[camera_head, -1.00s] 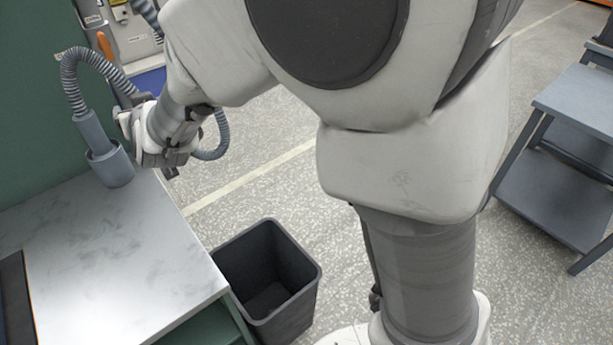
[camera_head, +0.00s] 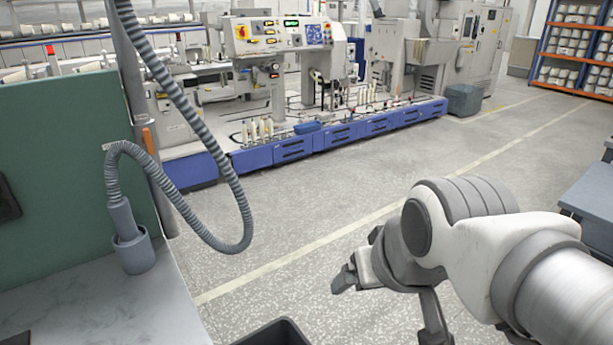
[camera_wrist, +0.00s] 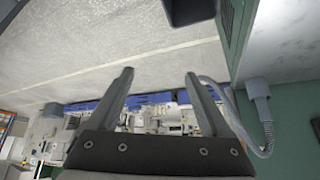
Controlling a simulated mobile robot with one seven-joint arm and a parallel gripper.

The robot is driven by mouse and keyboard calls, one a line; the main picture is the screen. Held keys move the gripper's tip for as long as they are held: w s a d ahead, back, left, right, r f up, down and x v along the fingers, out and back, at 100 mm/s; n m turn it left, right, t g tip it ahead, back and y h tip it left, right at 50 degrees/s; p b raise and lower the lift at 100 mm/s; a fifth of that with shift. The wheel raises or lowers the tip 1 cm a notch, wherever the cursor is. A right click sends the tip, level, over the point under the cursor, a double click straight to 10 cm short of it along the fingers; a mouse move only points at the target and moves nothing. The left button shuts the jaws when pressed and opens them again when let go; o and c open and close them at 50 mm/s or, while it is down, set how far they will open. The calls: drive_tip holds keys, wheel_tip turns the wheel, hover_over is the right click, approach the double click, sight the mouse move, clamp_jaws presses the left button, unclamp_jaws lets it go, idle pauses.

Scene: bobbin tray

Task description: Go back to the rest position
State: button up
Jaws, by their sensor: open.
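My gripper (camera_head: 388,300) hangs over open floor at the lower right of the head view, apart from the table and everything else. In the wrist view my gripper (camera_wrist: 159,75) shows two dark fingers spread wide with nothing between them. A grey hose nozzle (camera_head: 122,216) stands in a grey cup holder (camera_head: 134,255) on the table's far corner. Its ribbed hose (camera_head: 192,112) loops down to the right. The nozzle and its holder also show in the wrist view, at the right.
The metal-topped table (camera_head: 95,300) and green panel (camera_head: 60,175) are at left. A dark bin (camera_head: 275,334) peeks in at the bottom. A grey cart (camera_head: 592,200) stands at right. A long machine with blue panels (camera_head: 330,138) lies beyond clear floor.

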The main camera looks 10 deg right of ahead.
drive_tip(key=s, duration=0.1)
drive_tip(key=s+d, duration=0.1)
drive_tip(key=s+d+f, duration=0.1)
drive_tip(key=shift+s+m+g+h, duration=0.1)
drive_tip(key=shift+m+g+h, duration=0.2)
drive_tip(key=shift+g, duration=0.1)
drive_tip(key=shift+r, duration=0.1)
wheel_tip(320, 180, up, 10)
drive_tip(key=p, duration=1)
drive_tip(key=shift+c, duration=0.2)
